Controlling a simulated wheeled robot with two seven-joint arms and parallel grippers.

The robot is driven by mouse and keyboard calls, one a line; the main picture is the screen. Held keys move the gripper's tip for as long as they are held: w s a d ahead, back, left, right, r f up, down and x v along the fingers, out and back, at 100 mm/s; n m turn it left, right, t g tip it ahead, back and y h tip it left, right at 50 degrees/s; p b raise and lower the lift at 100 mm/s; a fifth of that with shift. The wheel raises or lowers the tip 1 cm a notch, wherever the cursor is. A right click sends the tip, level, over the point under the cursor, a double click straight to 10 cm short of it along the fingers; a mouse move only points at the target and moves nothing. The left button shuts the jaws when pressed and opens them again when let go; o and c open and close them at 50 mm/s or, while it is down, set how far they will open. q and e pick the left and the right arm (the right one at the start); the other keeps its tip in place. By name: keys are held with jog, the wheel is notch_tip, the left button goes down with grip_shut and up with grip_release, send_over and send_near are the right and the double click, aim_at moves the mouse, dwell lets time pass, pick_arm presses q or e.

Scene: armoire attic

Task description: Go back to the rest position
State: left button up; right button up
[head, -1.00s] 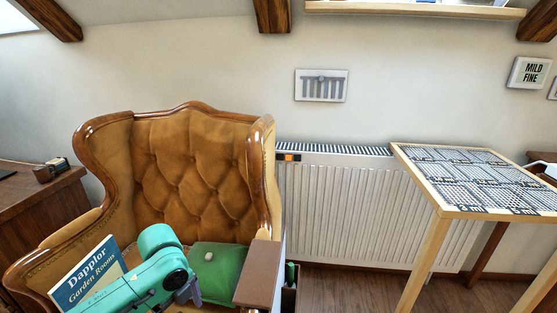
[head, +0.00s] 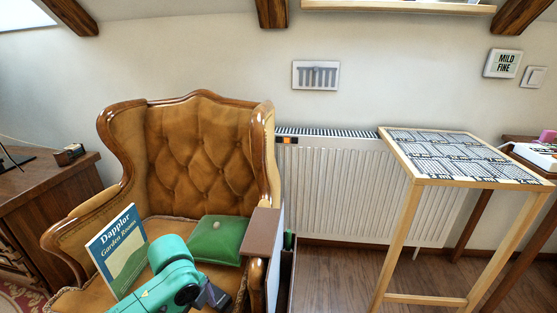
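My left arm shows at the bottom of the head view as a teal link in front of the armchair. The dark part at its end is my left gripper (head: 212,296), cut off by the lower picture edge. Its fingers cannot be made out, so I cannot tell whether it is open or shut. No held object is visible there. My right gripper is not in view.
The tufted brown armchair (head: 205,150) holds a book (head: 118,250) and a green cushion (head: 220,240). A brown-topped panel (head: 261,232) stands by its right arm. A radiator (head: 330,190) and patterned-top table (head: 455,157) are to the right. Wooden floor (head: 335,275) shows between.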

pick_arm(q)
jog(key=s+d+f+n+t+h, duration=0.25)
jog(key=s+d+n, duration=0.25)
jog(key=n, duration=0.4)
jog(key=s+a+f+n+y, duration=0.3)
jog(key=s+a+n, duration=0.55)
jog(key=n, duration=0.25)
notch_tip(320, 180, down, 18)
jog(key=s+g, duration=0.2)
jog(key=s, duration=0.1)
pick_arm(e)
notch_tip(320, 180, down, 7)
pick_arm(q)
jog(key=s+a+r+p, duration=0.2)
jog(key=s+p, duration=0.5)
jog(key=p, duration=0.5)
jog(key=s+a+r+p, duration=0.2)
jog(key=s+p, duration=0.6)
jog(key=p, duration=0.5)
jog(key=shift+s+r, duration=0.25)
jog(key=shift+r, duration=0.5)
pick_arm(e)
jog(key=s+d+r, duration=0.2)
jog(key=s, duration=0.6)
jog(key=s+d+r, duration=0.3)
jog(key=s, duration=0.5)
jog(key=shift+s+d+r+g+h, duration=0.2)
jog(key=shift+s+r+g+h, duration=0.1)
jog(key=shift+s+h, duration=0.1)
